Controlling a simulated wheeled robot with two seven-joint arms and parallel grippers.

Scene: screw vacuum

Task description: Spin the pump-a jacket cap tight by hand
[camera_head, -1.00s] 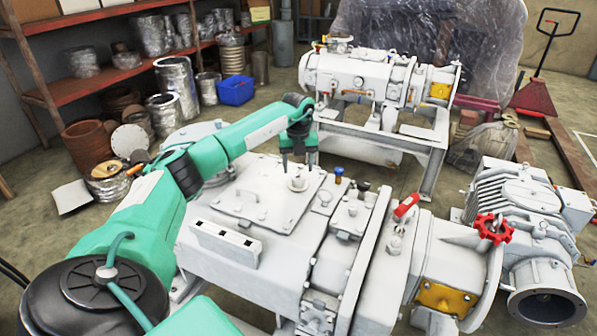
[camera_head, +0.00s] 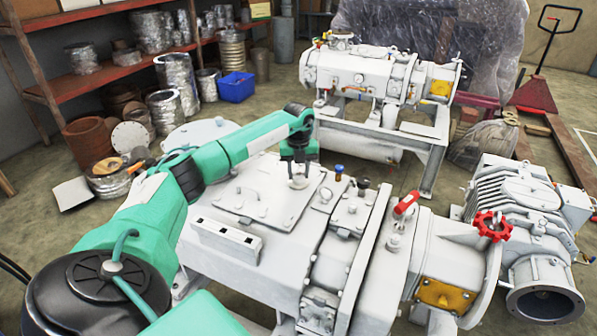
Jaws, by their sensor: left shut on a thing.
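The pump (camera_head: 270,255) is a large light-grey machine in front of me, with a flat bolted plate (camera_head: 245,203) on top. A small pale round cap (camera_head: 298,182) stands at the right part of that plate. My left gripper (camera_head: 299,174) comes down on it from above, its dark fingers shut on the cap. The fingers hide most of the cap's upper part, and I cannot tell how tight it sits. My right gripper is not in view.
A blue knob (camera_head: 338,170) and a dark knob (camera_head: 362,185) stand close right of the cap. A red-handled valve (camera_head: 405,204) and red handwheel (camera_head: 493,226) are farther right. A second pump (camera_head: 365,75) stands behind. Shelves (camera_head: 95,70) line the left.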

